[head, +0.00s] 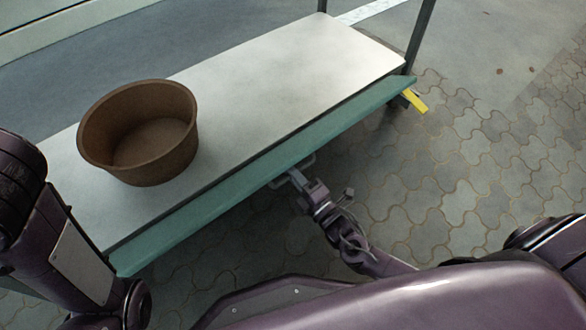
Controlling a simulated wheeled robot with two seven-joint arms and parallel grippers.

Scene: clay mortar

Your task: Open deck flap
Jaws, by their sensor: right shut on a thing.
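The green deck flap (245,190) runs along the near edge of the pale deck (285,65), tilted a little downward from it. A small grey handle (295,172) sits on the flap's near side, around its middle. My right gripper (293,176) is at this handle and shut on it; the fingertips are partly hidden by the flap's edge. My left arm shows at the left side of the picture, and its gripper is not in view.
A brown round tub (140,132) stands on the left part of the deck, empty inside. Dark posts rise at the deck's far right end. A yellow piece (415,101) sticks out beside the flap's right end. Paved floor lies clear on the right.

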